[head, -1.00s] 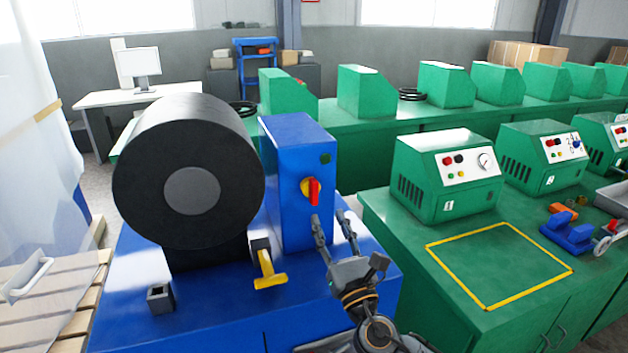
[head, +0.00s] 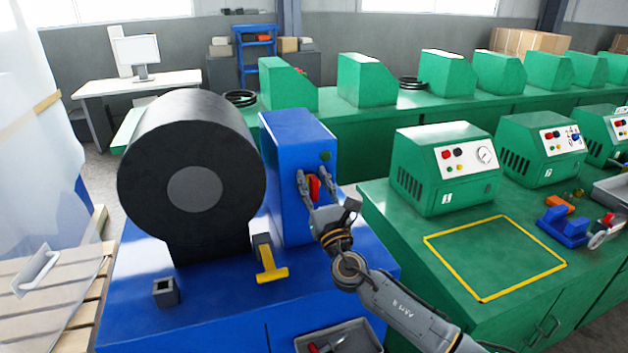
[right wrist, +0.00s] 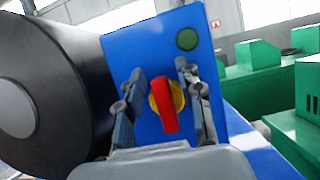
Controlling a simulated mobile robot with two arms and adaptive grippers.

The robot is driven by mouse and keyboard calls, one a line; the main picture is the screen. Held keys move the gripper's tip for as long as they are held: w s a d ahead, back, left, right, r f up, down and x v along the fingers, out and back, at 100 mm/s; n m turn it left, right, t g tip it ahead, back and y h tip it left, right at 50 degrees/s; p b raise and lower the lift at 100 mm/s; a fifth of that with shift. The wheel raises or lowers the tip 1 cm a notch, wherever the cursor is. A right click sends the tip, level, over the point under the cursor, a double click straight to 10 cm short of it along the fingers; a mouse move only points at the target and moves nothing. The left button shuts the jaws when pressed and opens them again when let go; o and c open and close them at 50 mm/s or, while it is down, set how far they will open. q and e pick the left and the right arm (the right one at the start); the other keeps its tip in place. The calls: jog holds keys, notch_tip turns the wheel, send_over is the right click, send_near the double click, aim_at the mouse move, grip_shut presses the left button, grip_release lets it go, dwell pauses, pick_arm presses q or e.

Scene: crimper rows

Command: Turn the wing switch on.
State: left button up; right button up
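The wing switch (right wrist: 167,104) is a red handle on a yellow round base, on the front of a blue box (head: 291,200). In the right wrist view its red handle stands near upright, slightly tilted. It also shows in the head view (head: 314,188), partly covered by my fingers. My right gripper (head: 317,190) is open, with one finger on each side of the handle. In the right wrist view a gap shows between the handle and each finger of my right gripper (right wrist: 164,92). My left gripper is not in view.
A large black drum (head: 170,140) stands left of the blue box. A green button (right wrist: 187,40) is above the switch. A yellow-handled lever (head: 269,270) and a grey tray (head: 372,345) are nearby. Green benches with machines (head: 445,170) stand at right.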

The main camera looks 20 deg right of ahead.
grip_shut()
jog(key=shift+f+m, duration=0.15)
jog(key=shift+m, duration=0.15)
jog(key=shift+m+h+b, duration=0.3)
jog(key=shift+h, duration=0.1)
jog(key=m, duration=0.1)
jog(key=m+h+b, duration=0.1)
jog(key=m, duration=0.1)
jog(key=m+h, duration=0.1)
jog(key=shift+d+f, duration=0.25)
jog(key=shift+f, duration=0.05)
jog(key=m+g+h, duration=0.1)
jog(key=m, duration=0.4)
jog(key=d+f+m+g+h+p, duration=0.1)
jog(key=m+g, duration=0.1)
jog(key=m, duration=0.4)
jog(key=f+m+g+h, duration=0.1)
jog(key=m+g+h, duration=0.1)
jog(key=m, duration=0.4)
jog(key=shift+d+p, duration=0.3)
jog(key=shift+g, duration=0.3)
